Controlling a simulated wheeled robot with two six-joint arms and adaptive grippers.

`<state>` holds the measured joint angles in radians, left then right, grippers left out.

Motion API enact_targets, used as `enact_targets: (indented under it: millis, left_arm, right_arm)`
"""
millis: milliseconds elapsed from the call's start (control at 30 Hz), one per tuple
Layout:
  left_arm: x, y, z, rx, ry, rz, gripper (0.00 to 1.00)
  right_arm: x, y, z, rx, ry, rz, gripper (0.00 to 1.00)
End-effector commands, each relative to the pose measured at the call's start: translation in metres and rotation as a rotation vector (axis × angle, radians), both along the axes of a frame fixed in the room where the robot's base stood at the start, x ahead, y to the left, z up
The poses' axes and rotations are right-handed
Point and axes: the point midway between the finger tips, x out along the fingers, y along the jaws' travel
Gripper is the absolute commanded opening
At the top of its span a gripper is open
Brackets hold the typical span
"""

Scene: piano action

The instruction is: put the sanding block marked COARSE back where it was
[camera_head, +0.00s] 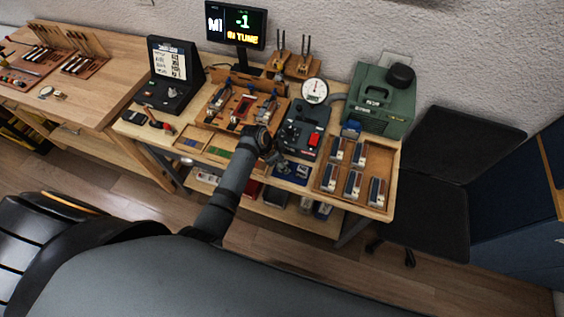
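A wooden tray (387,208) at the right end of the bench holds several small blocks with dark and pale faces, among them a front-left block (330,178). They may be the sanding blocks, but their markings are too small to read, so I cannot tell which is COARSE. The back right part of the tray looks empty. My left gripper (281,163) is over the front middle of the bench, left of the tray and above a blue mat (293,174). Its fingers are small and dark, and I cannot tell whether they hold anything. My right gripper is not in view.
A grey device with a red button (314,140) and a round dial (314,91) stand behind the gripper. A green machine (378,105) stands behind the tray. A wooden rack (240,108) and a monitor (236,25) are at the back. A black chair (428,220) is at right.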

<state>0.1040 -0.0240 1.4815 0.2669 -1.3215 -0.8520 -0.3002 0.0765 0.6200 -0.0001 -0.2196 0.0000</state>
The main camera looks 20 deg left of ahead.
Motion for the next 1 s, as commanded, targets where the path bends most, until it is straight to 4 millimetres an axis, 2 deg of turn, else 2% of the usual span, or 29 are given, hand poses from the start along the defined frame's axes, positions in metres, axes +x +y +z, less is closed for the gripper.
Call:
enact_targets:
  millis: [167,267,700,833,1000]
  left_arm:
    - [0.0,0.0,0.001,0.0,0.0,0.0,0.46]
    - [-0.001,0.002,0.009,0.0,-0.003,0.001,0.46]
    - [-0.026,0.029,0.097,0.001,-0.003,0.0,0.46]
    - [-0.03,0.033,0.11,0.0,-0.001,0.0,0.46]
    - [-0.031,0.033,0.114,-0.001,0.001,0.0,0.46]
  right_arm:
    - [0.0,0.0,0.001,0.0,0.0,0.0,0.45]
    - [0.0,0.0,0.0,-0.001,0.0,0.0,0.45]
    - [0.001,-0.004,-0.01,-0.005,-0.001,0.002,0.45]
    - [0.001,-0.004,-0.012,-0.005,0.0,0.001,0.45]
    - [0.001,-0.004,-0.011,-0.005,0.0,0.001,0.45]
